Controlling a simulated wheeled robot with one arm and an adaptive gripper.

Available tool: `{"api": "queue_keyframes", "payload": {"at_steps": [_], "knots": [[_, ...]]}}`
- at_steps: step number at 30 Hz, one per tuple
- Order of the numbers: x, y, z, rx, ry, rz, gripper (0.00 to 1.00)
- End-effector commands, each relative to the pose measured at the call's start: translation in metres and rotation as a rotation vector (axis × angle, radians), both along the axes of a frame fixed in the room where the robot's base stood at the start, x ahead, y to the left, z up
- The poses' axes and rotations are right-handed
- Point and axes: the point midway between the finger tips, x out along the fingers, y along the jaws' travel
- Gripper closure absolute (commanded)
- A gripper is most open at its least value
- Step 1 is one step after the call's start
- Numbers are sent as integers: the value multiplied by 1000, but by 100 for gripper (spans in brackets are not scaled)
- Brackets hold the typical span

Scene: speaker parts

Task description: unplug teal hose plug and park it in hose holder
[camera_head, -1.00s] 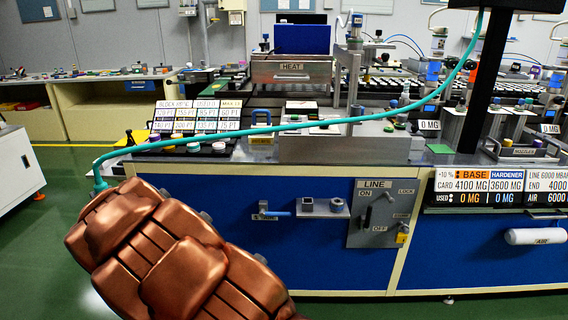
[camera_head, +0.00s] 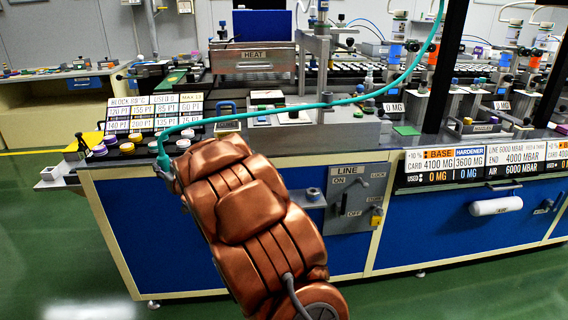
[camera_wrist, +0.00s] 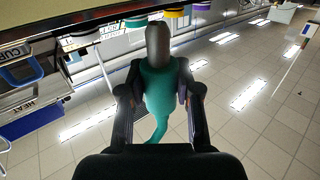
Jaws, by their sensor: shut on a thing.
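My gripper (camera_wrist: 158,95) is shut on the teal hose plug (camera_wrist: 157,85), which has a grey metal tip pointing away from the palm. In the head view my copper-coloured arm hides most of the gripper; the teal plug end (camera_head: 163,160) shows at the arm's far tip, near the bench's left front corner. The teal hose (camera_head: 270,110) runs from the plug to the right over the bench and up past a black post. I cannot make out the hose holder for certain; my arm covers part of the blue bench front.
Colored round caps (camera_head: 127,148) and white number cards (camera_head: 150,112) stand on the bench's left part. The LINE switch panel (camera_head: 350,205) is on the blue front, right of my arm. Green floor (camera_head: 60,240) is free at the left.

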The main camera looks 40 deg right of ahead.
Motion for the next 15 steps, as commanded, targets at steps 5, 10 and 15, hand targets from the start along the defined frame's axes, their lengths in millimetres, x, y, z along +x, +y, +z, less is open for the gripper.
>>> {"api": "queue_keyframes", "payload": {"at_steps": [5,10,15], "knots": [[-16,-76,-4,8,-6,-16,100],[-42,-142,-11,11,-9,-25,100],[-80,-207,-18,6,-16,-38,100]]}}
